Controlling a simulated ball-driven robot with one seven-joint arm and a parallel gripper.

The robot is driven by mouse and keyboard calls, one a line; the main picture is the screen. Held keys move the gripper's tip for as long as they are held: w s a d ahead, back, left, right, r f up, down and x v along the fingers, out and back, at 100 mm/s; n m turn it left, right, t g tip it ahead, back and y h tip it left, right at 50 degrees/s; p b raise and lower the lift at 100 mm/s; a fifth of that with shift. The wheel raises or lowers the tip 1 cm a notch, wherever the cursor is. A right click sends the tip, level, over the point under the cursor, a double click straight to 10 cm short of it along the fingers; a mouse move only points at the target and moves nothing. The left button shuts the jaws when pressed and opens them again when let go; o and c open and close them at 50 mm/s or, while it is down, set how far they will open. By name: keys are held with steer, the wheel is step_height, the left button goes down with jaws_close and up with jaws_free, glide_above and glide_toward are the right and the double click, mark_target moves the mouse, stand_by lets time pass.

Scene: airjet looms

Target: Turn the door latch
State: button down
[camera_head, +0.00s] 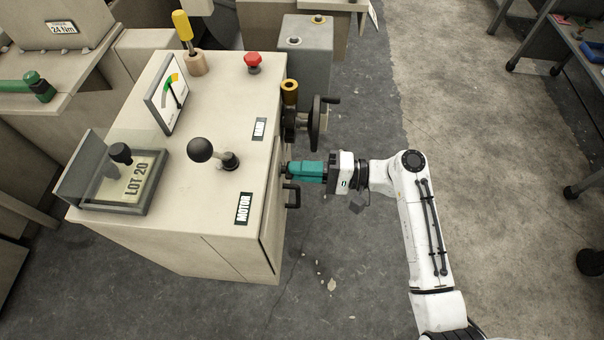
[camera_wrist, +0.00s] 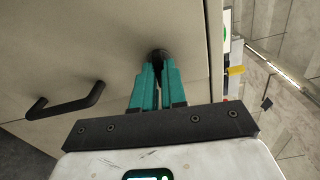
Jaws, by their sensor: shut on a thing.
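The door latch (camera_wrist: 158,55) is a small dark knob on the beige cabinet door (camera_wrist: 100,50), seen in the wrist view just beyond my fingertips. My gripper (camera_wrist: 157,75) has teal fingers, shut on the latch. In the head view my gripper (camera_head: 290,169) reaches from the right to the cabinet's right side, and its fingers mostly hide the latch. A black door handle (camera_head: 292,195) sits just below it there. The same handle (camera_wrist: 66,104) is left of my fingers in the wrist view. The door looks closed.
A black handwheel (camera_head: 317,122) and a brass cylinder (camera_head: 289,93) stick out of the cabinet side behind my gripper. On top are a ball lever (camera_head: 203,150), a red button (camera_head: 253,62) and a gauge (camera_head: 168,95). The floor (camera_head: 340,260) in front is mostly clear.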

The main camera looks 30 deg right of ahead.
steer(key=c, duration=1.5)
jaws_free()
steer(key=shift+c, duration=0.2)
steer(key=o, duration=0.4)
steer(key=shift+p, duration=0.3)
steer(key=p+v, duration=0.1)
steer(key=v, duration=0.5)
steer(key=shift+s, duration=0.1)
steer(key=v, duration=1)
steer(key=shift+s+d, duration=0.15)
steer(key=shift+d, duration=0.2)
